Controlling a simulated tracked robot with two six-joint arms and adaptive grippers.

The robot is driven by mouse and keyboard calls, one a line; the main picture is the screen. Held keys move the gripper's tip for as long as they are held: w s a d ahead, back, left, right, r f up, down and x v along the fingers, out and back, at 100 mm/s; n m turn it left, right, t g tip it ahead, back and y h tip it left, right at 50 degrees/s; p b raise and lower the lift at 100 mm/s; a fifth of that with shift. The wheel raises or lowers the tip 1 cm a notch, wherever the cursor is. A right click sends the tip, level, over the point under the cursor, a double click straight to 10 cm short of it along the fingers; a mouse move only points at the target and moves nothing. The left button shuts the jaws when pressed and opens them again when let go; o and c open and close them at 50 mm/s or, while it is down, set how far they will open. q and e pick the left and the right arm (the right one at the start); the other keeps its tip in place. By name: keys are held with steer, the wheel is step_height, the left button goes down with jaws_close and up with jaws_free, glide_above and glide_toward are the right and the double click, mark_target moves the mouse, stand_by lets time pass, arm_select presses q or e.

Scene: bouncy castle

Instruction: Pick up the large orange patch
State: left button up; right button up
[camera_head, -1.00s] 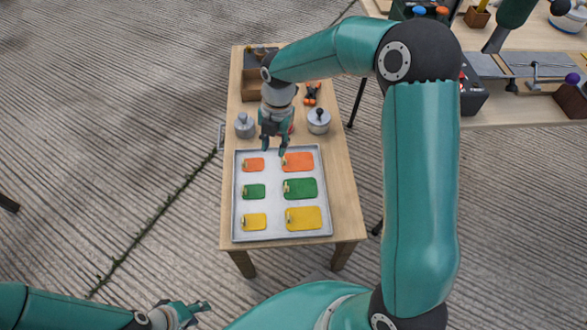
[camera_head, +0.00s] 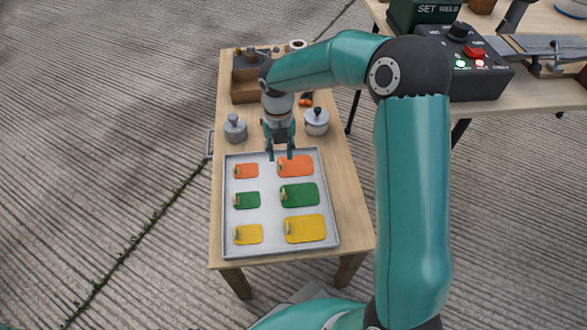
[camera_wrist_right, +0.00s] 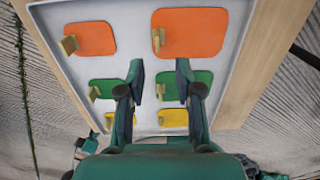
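The large orange patch (camera_head: 297,167) lies flat in the far right of the metal tray (camera_head: 231,216). A small tan tab stands at its left edge. In the right wrist view the large orange patch (camera_wrist_right: 197,33) is fully visible, beyond the fingertips. My right gripper (camera_head: 281,156) is open and empty above the tray's far part, close to the patch's tab. In the wrist view its two fingers (camera_wrist_right: 160,76) are spread apart, with nothing between them. A teal part low left in the wrist view seems to be my left gripper (camera_wrist_right: 86,144); its fingers are unclear.
A small orange patch (camera_head: 246,171), two green patches (camera_head: 299,194) and two yellow patches (camera_head: 305,229) share the tray. A lidded pot (camera_head: 316,122) and a grey weight-like object (camera_head: 235,129) stand behind it. A black control box (camera_head: 465,68) is on another table.

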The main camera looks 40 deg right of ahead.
mark_target(295, 163)
steer(key=f+b, duration=0.1)
steer(key=f, duration=0.2)
steer(key=w+f+b, duration=0.1)
steer(key=f+b, duration=0.1)
steer(key=shift+d+f, duration=0.15)
steer(key=shift+f, duration=0.25)
steer(key=shift+c, duration=0.3)
jaws_close()
